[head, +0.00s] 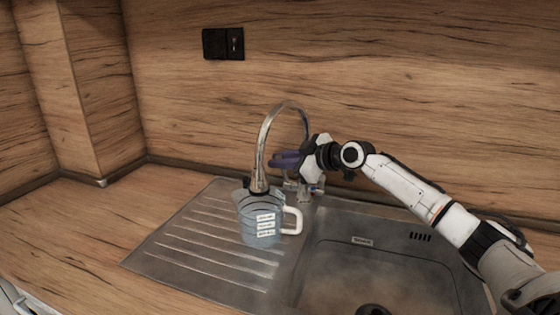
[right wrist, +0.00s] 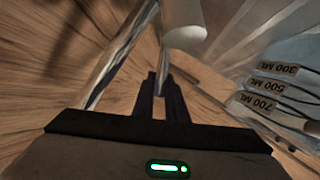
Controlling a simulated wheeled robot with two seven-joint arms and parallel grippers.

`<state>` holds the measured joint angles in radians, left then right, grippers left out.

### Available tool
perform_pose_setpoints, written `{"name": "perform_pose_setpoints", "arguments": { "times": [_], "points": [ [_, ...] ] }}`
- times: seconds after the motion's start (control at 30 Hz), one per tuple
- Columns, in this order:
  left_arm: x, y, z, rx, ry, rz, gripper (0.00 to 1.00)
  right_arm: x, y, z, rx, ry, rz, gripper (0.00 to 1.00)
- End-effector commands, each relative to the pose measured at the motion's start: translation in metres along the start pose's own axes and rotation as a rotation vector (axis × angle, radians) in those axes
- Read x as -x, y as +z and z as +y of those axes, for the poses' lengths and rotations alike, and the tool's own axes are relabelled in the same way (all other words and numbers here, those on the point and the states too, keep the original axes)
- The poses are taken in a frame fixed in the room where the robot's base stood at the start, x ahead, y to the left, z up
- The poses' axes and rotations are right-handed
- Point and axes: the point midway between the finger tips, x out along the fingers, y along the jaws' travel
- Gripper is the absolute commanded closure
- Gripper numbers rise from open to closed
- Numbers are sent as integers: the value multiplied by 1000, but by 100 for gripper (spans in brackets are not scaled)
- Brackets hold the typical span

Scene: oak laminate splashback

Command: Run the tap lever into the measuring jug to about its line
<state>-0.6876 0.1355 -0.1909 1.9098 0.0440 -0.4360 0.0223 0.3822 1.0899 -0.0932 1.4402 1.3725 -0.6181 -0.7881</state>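The measuring jug (head: 246,213), clear bluish with a white handle and label patches, stands upright at the sink's drainer edge. Its marks 300, 500 and 700 ML show on the jug in the right wrist view (right wrist: 290,90). The chrome tap (head: 264,140) arches over it, with its spout end at the jug's mouth. I cannot make out a stream or water level. My right gripper (head: 272,160) is beside the tap's arch, above the tap base (head: 305,188); its dark fingers (right wrist: 162,80) are close together with nothing clearly between them. The lever is not clearly visible. My left gripper is out of view.
The ribbed drainer (head: 190,240) is clear left of the jug. The sink bowl (head: 385,270) lies to the right, under my right arm. A black socket (head: 223,43) is on the wood splashback. The wooden worktop (head: 80,225) at left is bare.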

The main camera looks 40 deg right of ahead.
Motion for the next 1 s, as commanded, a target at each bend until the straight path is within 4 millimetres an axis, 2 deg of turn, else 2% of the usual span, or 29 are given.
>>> {"name": "perform_pose_setpoints", "arguments": {
  "times": [0.13,0.33,0.7,0.73,0.8,1.0],
  "points": [
    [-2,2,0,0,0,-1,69,0,2,-2,8,3,0,100],
    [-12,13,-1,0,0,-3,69,1,5,-16,109,52,18,100],
    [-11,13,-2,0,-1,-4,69,2,2,-17,136,69,27,100],
    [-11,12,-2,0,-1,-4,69,2,2,-17,135,69,27,83],
    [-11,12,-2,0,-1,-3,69,2,2,-17,135,69,27,71],
    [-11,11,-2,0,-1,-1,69,2,2,-17,135,69,27,69]
  ]
}}
